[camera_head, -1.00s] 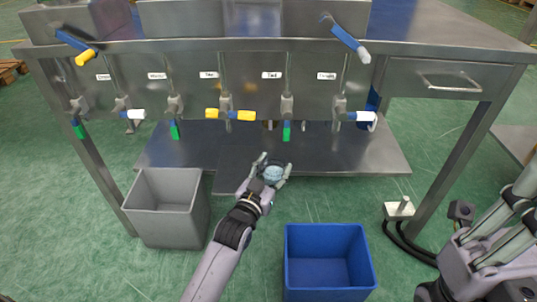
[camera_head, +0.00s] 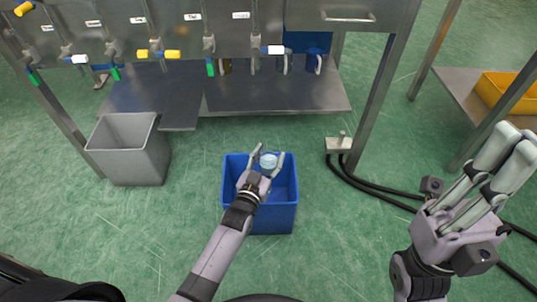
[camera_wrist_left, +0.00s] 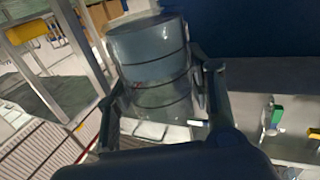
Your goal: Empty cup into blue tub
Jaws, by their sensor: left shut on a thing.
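My left gripper (camera_head: 266,163) is shut on a clear cup (camera_head: 268,161), which sits between its fingers. In the head view the cup overlaps the blue tub (camera_head: 263,219) near its far rim; I cannot tell its exact height or tilt. The cup also shows in the left wrist view (camera_wrist_left: 150,70), with a bluish-grey look; I cannot tell how much is in it. The blue tub stands on the floor, its inside partly hidden by my left arm. My right gripper (camera_head: 505,160) is at the right, away from the tub, with its fingers pointing up and no object seen in it.
A grey bin (camera_head: 130,150) stands left of the blue tub. The steel bench (camera_head: 280,92) with several taps is behind. A small metal block (camera_head: 339,144) with black hoses lies to the right. A yellow tray (camera_head: 505,90) is at far right. Green floor around the tub is clear.

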